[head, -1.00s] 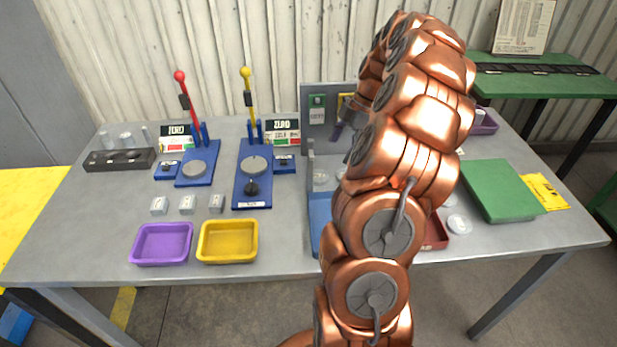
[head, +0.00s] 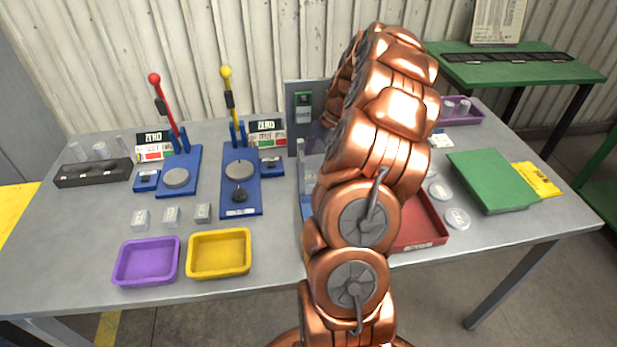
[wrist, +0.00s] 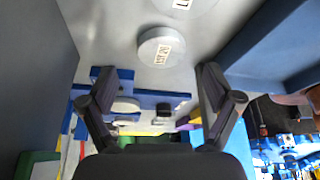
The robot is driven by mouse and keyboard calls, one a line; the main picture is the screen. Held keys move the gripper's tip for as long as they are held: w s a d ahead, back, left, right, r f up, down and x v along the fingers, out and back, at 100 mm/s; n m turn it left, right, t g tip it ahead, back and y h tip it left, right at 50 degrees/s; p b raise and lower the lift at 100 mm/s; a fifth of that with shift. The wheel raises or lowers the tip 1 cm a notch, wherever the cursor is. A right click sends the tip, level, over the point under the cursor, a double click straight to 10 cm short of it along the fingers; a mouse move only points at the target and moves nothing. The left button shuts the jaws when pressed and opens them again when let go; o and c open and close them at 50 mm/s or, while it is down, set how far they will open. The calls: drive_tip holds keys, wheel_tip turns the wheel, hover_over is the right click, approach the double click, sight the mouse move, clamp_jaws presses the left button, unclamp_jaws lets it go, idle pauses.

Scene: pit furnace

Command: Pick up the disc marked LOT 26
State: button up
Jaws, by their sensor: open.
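In the wrist view, a pale grey disc (wrist: 161,46) with a white label lies on a grey surface beyond my fingertips. Its label is too small to read surely. A second labelled disc (wrist: 185,4) is cut off by the top edge, and only an "L" shows on it. My gripper (wrist: 153,78) is open and empty, its two dark fingers apart, with the first disc ahead of the gap between them. In the head view my gripper is hidden behind my copper arm. Pale discs (head: 457,218) (head: 440,190) lie right of the red tray, their marks unreadable.
A red tray (head: 428,244) is partly behind my arm. A green slab (head: 492,180) and yellow packet (head: 536,179) lie at right. Purple (head: 147,261) and yellow (head: 219,253) trays stand front left, near two lever stands. A blue wall (wrist: 262,45) flanks the disc in the wrist view.

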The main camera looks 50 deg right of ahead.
sight(309, 177)
drive_tip(key=shift+p+x, duration=0.65)
drive_tip(key=shift+x, duration=1.3)
drive_tip(key=shift+s+a, duration=0.1)
drive_tip(key=shift+c, duration=0.3)
drive_tip(key=c, duration=1.5)
